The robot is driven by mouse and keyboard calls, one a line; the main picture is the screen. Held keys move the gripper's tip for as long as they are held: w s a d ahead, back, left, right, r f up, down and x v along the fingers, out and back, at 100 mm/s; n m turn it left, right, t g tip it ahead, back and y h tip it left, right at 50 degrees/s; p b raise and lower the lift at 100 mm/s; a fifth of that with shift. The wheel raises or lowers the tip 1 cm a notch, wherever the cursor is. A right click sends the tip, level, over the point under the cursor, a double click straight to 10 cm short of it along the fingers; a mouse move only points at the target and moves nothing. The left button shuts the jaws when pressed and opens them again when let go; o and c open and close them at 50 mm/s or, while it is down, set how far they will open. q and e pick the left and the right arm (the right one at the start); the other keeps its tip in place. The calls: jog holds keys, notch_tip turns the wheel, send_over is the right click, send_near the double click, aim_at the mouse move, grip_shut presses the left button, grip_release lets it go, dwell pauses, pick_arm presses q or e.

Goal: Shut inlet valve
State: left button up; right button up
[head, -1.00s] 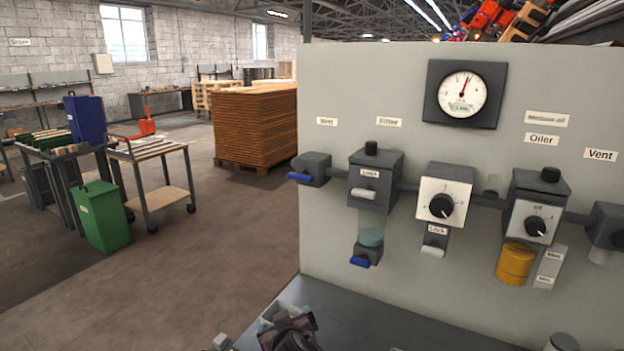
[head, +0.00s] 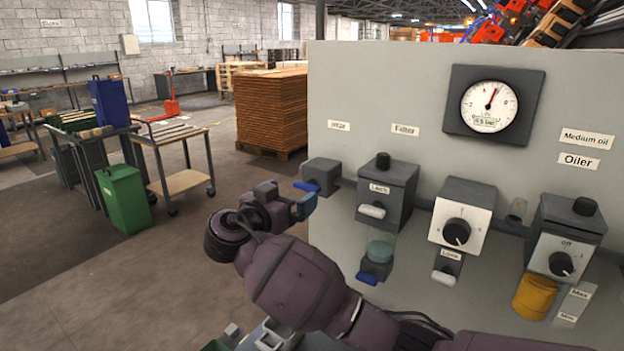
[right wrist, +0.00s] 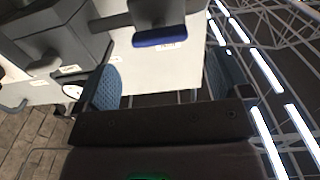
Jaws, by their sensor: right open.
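The inlet valve is a dark grey block (head: 322,174) at the left end of the panel's pipe, under a small label. Its blue lever (head: 306,186) sticks out at the block's lower left. My right gripper (head: 307,206) is just below and left of the lever, open and empty. In the right wrist view the blue lever (right wrist: 160,38) lies crosswise ahead of the open fingers (right wrist: 165,82), apart from them. My left gripper is not in view.
Right along the pipe are the lock-off block (head: 388,190) with a white tab, the filter bowl's blue drain lever (head: 367,278), a regulator knob (head: 456,231) and the oiler (head: 563,262). A pressure gauge (head: 490,106) is above. Open floor lies left of the panel.

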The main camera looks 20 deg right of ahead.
aim_at(308, 183)
jog(key=p+x, duration=0.1)
jog(key=x, duration=0.5)
jog(key=shift+w+d+r, duration=0.1)
jog(key=shift+w+d, duration=0.15)
jog(key=shift+d, duration=0.1)
jog(key=shift+w+d+p, duration=0.35)
jog(key=shift+w+d, duration=0.05)
jog(key=shift+d, duration=0.1)
